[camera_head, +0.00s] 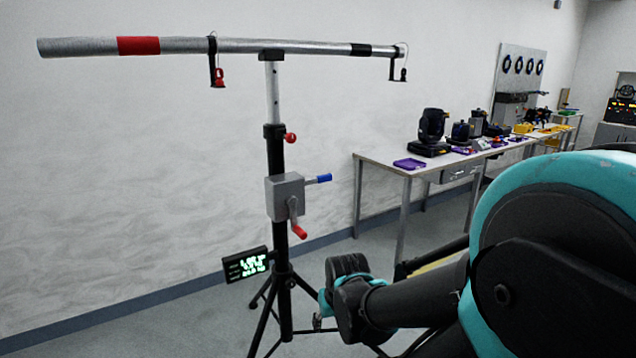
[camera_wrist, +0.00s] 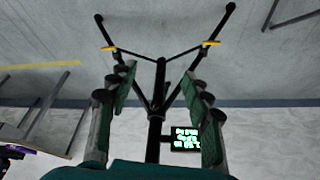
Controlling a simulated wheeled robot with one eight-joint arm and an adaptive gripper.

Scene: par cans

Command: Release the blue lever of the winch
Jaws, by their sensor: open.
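The winch (camera_head: 285,197) is a grey box on the black post of a tripod stand. Its blue lever (camera_head: 322,178) sticks out to the right from the box's upper part. A crank with a red handle (camera_head: 299,231) hangs at its lower front. My gripper (camera_wrist: 159,73) is open and empty in the wrist view. The stand's post (camera_wrist: 160,85) and splayed legs show beyond its fingers. In the head view my arm's end is low, right of the post and below the winch. The winch and blue lever are not in the wrist view.
A lit display (camera_head: 246,264) hangs left of the post; it shows in the wrist view (camera_wrist: 184,139). A silver bar (camera_head: 300,46) crosses the stand's top. A red knob (camera_head: 291,138) sits above the winch. A workbench (camera_head: 400,166) with lamps stands right.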

